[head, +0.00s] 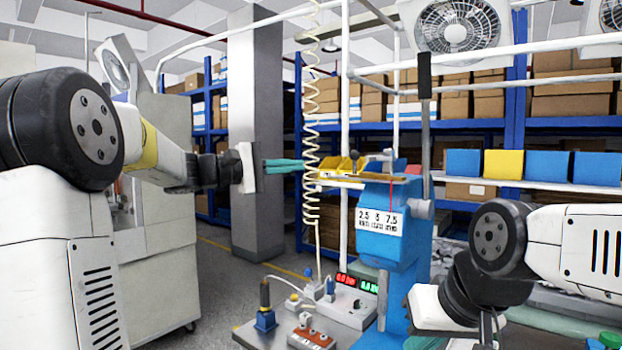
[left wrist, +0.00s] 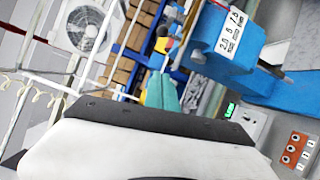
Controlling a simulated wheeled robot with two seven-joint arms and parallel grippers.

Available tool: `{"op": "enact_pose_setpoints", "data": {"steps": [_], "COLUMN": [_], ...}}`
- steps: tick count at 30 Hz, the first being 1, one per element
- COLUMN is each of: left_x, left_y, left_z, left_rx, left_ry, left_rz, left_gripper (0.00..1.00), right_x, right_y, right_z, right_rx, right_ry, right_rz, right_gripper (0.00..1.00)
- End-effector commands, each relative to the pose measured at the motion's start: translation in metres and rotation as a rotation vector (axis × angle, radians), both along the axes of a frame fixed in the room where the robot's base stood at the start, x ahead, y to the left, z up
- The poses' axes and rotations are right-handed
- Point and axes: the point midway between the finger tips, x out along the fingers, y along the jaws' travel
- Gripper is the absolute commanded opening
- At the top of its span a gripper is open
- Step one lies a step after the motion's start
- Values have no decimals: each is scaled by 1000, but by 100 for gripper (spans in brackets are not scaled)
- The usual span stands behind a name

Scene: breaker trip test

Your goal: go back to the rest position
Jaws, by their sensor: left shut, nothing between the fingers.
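My left gripper (head: 285,165) reaches in from the left at mid-height. Its teal fingers lie close together, shut and empty, pointing right toward a cream coiled cord (head: 311,120); whether they touch it I cannot tell. The teal fingers also show in the left wrist view (left wrist: 162,92), above the gripper's dark and white body. My right arm comes in from the right, with its white gripper body (head: 430,308) low at the lower right; its fingertips are not clearly visible. A blue machine with a numbered label (head: 380,220) stands between the two arms.
On the bench are a unit with red and green displays (head: 352,300), an orange socket block (head: 311,338) and a blue stand (head: 265,320) holding a handled tool. White frame pipes (head: 344,120) rise behind. Shelves with boxes and bins (head: 503,164) fill the back.

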Motion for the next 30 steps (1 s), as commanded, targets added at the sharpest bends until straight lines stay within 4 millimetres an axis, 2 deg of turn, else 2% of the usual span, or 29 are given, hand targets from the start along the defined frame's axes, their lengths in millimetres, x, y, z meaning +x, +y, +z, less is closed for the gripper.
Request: {"op": "enact_pose_setpoints", "data": {"steps": [2, 5, 7, 9, 11, 12, 15, 18, 21, 24, 30], "left_x": [-16, -54, -91, -133, -166, -187, -231, -262, -280, -289, -292], "left_y": [-9, -27, -36, -37, -29, -22, 4, 31, 51, 64, 70], "left_z": [-7, -35, -64, -98, -126, -144, -183, -211, -228, -237, -241], "left_rx": [58, 220, 386, 571, 728, 831, 1070, 1266, 1403, 1483, 1522], "left_ry": [7, 27, 37, 35, 24, 8, -47, -115, -178, -220, -240], "left_rz": [-15, -45, -70, -92, -106, -114, -126, -135, -138, -139, -141], "left_gripper": [0, 0, 0, 0, 0, 0, 0, 0, 0, 0, 0], "right_x": [0, 0, 0, 0, 0, 0, 0, 0, 0, 0, 0], "right_y": [0, 0, 0, 0, 0, 0, 0, 0, 0, 0, 0], "right_z": [0, 0, 0, 0, 0, 0, 0, 0, 0, 0, 0], "right_rx": [0, 0, 0, 0, 0, 0, 0, 0, 0, 0, 0], "right_ry": [0, 0, 0, 0, 0, 0, 0, 0, 0, 0, 0], "right_rz": [0, 0, 0, 0, 0, 0, 0, 0, 0, 0, 0], "right_gripper": [0, 0, 0, 0, 0, 0, 0, 0, 0, 0, 0]}}
